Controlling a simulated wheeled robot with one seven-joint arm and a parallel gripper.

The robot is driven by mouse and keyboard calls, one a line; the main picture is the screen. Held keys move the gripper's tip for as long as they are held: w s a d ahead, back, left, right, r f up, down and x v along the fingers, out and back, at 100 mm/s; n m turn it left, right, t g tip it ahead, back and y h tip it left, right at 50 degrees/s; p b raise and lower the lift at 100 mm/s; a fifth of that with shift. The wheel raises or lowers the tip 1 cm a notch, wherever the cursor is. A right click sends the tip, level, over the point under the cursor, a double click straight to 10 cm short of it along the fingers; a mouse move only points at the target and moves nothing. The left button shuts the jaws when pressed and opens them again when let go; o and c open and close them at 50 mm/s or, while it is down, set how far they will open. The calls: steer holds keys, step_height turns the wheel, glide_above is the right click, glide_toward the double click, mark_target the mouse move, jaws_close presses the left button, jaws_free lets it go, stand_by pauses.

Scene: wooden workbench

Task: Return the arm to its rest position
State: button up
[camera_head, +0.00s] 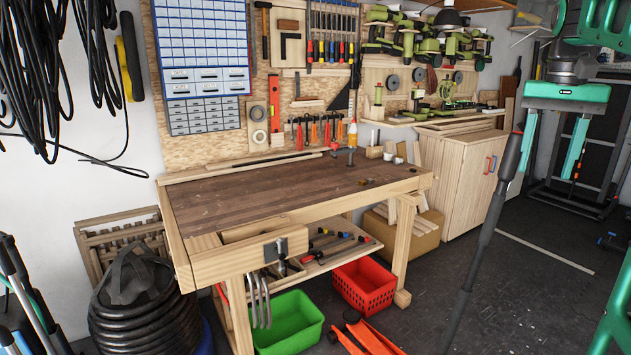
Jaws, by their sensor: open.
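My gripper (547,170) is at the upper right of the head view, pointing down. Its two teal fingers are wide apart with nothing between them. Teal parts of my arm show at the top right corner and at the lower right edge.
A dark pole (485,240) stands in front, left of my gripper. A wooden cabinet (462,175) is behind it. A green bin (287,325) and a red crate (365,285) sit by the bench. Dark floor (545,290) at the right is mostly clear.

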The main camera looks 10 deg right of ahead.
steer(key=s+a+f+n, duration=0.1)
steer(key=s+a+f, duration=0.5)
steer(key=s+f, duration=0.4)
steer(key=s+a+f+n, duration=0.1)
steer(key=s+a+f, duration=0.6)
steer(key=f, duration=0.9)
steer(key=s, duration=0.3)
steer(key=shift+s+a+f+y, duration=0.15)
steer(key=shift+s+f+y, duration=0.1)
steer(key=shift+y, duration=0.15)
steer(key=shift+w+f+g, duration=0.25)
steer(key=shift+w+g, duration=0.05)
steer(key=shift+w, duration=0.35)
